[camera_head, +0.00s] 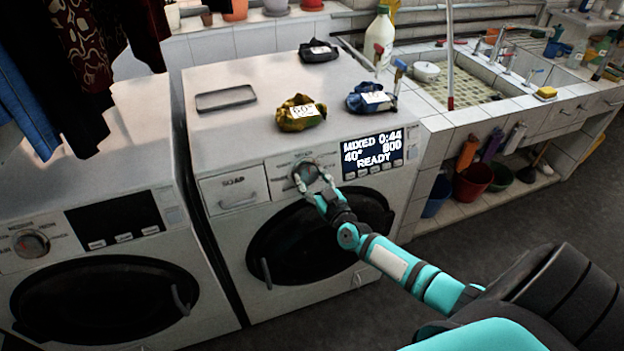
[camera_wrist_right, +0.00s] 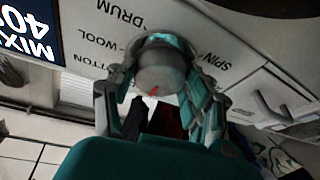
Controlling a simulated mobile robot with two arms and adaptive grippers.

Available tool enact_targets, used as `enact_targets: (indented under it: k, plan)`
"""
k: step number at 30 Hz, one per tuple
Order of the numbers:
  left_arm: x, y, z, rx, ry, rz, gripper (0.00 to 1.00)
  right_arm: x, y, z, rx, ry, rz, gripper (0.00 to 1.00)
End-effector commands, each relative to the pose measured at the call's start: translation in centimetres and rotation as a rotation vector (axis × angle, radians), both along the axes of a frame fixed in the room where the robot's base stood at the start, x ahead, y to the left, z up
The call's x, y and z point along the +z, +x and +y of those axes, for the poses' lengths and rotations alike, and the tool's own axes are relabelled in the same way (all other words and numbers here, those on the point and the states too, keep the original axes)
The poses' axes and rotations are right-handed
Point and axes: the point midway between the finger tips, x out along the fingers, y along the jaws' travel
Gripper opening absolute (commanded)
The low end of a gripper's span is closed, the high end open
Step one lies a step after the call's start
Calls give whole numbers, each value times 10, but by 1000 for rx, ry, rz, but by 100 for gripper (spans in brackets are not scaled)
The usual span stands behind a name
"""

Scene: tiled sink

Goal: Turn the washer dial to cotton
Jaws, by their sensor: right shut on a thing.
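The washer dial (camera_head: 306,173) is a round knob on the front panel of the right-hand washer (camera_head: 230,150), between the soap drawer and the display. My right gripper (camera_head: 316,186) is shut on the dial, its fingers on either side of it. In the right wrist view the grey dial (camera_wrist_right: 160,68) with a red mark sits between the fingers (camera_wrist_right: 158,85), with labels such as DRUM, WOOL and SPIN around it; one label is partly covered and ends in TON. The display (camera_head: 372,155) reads MIXED 0:44, 40°, 800, READY. My left gripper is not in view.
A second washer (camera_head: 92,205) stands at the left, with clothes hanging above it. Several small cloth bundles, one yellow (camera_head: 299,114) and one blue (camera_head: 371,98), lie on the right-hand washer's top. A tiled sink (camera_head: 470,90) is at the right, with buckets below.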

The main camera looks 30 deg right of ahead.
Motion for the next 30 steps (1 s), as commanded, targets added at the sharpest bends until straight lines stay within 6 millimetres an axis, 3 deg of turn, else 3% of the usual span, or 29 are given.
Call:
enact_targets:
  k: [11, 30]
  plan:
    - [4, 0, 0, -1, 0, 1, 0, 0, 0, 1, -24, 71, -16, 20]
    - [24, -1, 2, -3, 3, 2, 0, 1, 1, 6, -187, 529, -126, 20]
